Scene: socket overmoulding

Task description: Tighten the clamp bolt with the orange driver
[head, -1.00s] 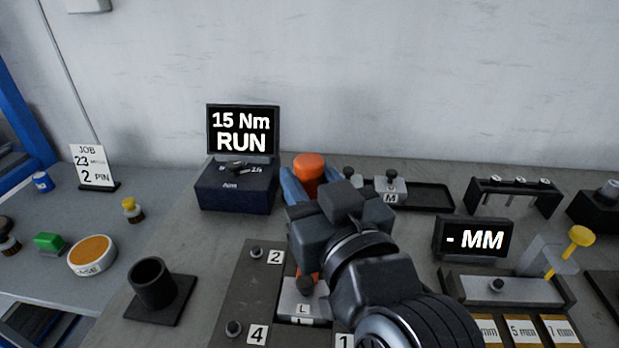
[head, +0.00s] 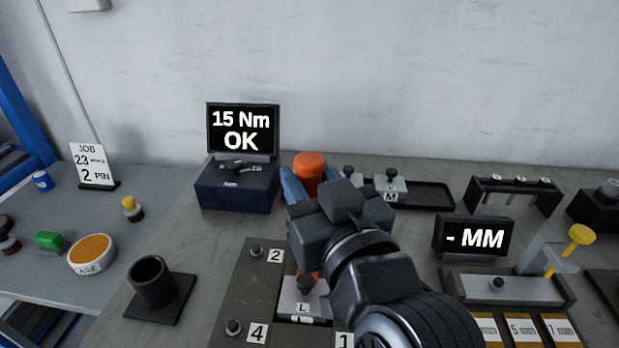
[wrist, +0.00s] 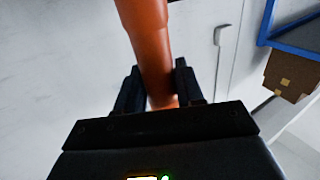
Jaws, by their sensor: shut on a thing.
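The orange driver (head: 309,170) stands upright in my gripper (head: 302,188), its orange top showing above the blue fingers. In the wrist view my gripper (wrist: 160,92) is shut on the orange driver (wrist: 150,45). The driver's lower end shows below my gripper, over the clamp bolt (head: 305,285) on the grey clamp block marked L (head: 296,302). My gripper and arm hide part of the driver and the block's right side. The torque display (head: 241,131) reads "15 Nm OK".
A fixture plate (head: 252,300) with bolts and number tags lies under the block. A display (head: 473,239) reads "- MM". An empty black cup (head: 152,282) stands left. A job card (head: 92,165) stands further left.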

